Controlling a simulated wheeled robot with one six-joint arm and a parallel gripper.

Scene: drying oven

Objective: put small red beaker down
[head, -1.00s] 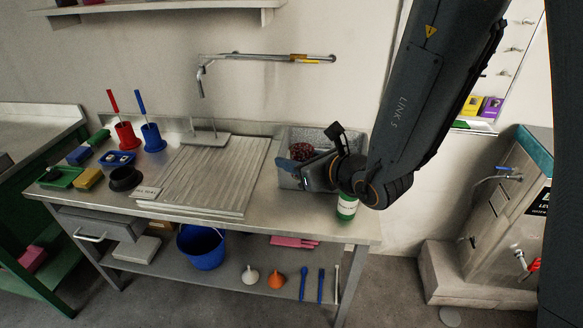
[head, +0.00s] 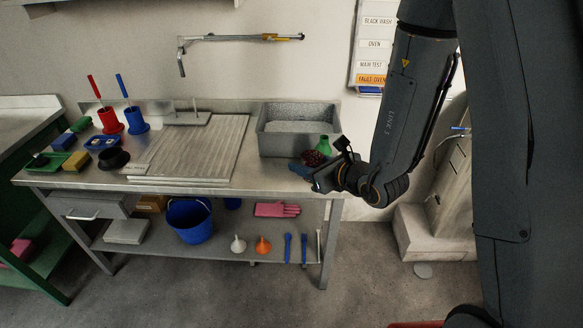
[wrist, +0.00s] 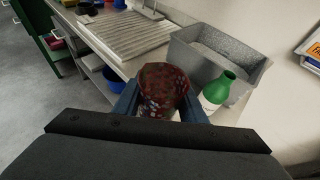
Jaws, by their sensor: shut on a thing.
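The small red beaker (wrist: 163,88) is between the two fingers of my gripper (wrist: 160,108) in the wrist view. It is dark red with pale speckles. In the head view the beaker (head: 314,158) shows at the tip of my gripper (head: 308,172), near the right front edge of the bench. My gripper is shut on it. Whether the beaker's base touches the bench top is hidden.
A green-capped bottle (head: 324,144) stands close to the beaker, also seen in the wrist view (wrist: 217,90). A grey basin (head: 298,128) is behind them. A ribbed drainboard (head: 190,150) lies to the left. Bare bench top (head: 262,172) shows between drainboard and gripper.

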